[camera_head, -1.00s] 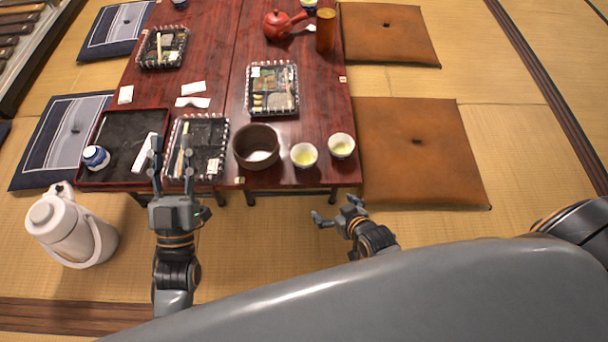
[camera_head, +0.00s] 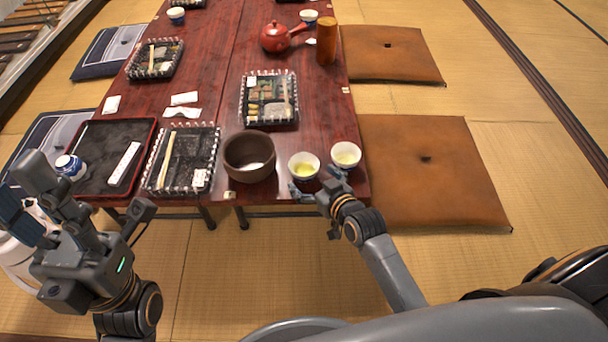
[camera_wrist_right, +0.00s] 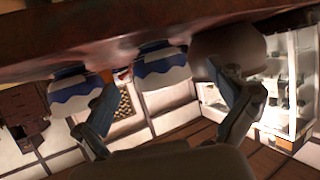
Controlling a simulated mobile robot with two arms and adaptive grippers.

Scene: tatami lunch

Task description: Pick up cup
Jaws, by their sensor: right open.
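Two white cups with pale green tea stand at the table's front right corner: a left cup (camera_head: 303,165) and a right cup (camera_head: 347,155). My right gripper (camera_head: 315,183) is open at the table edge, just in front of them. In the right wrist view, upside down, the blue-patterned left cup (camera_wrist_right: 163,72) shows between the spread fingers (camera_wrist_right: 165,112), beyond their tips. The right cup (camera_wrist_right: 70,92) is beside one finger. I cannot tell whether the fingers touch a cup. My left gripper (camera_head: 85,205) is open and empty, off the table's front left corner.
A brown bowl (camera_head: 249,157) stands close left of the cups; it also shows in the wrist view (camera_wrist_right: 232,52). Left of it are a dark mesh tray (camera_head: 208,145) and a black tray (camera_head: 98,140). An orange cushion (camera_head: 430,180) lies right of the table (camera_head: 222,75).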

